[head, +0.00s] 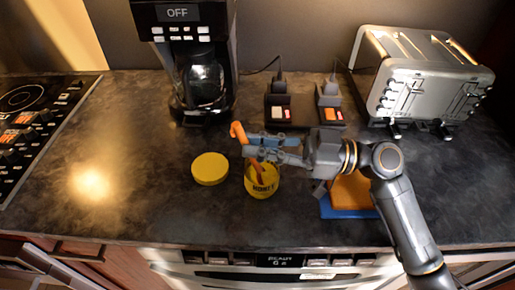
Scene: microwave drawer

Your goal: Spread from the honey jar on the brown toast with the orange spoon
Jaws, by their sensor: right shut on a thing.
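The yellow honey jar (262,186) stands open on the dark counter, with "HONEY" on its front. My right gripper (252,147) is shut on the orange spoon (238,131) above the jar. The spoon is tilted, with one end up to the left and its lower part reaching down into the jar's mouth; its tip is hidden. The brown toast (352,192) lies on a blue plate or board (328,210) to the right of the jar, partly hidden by my right arm. My left gripper is not in view.
A yellow lid (210,168) lies left of the jar. A coffee maker (190,60) and a silver toaster (425,80) stand at the back, with two small dark devices (278,105) between them. A stove (35,120) is at the left. The left-middle counter is clear.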

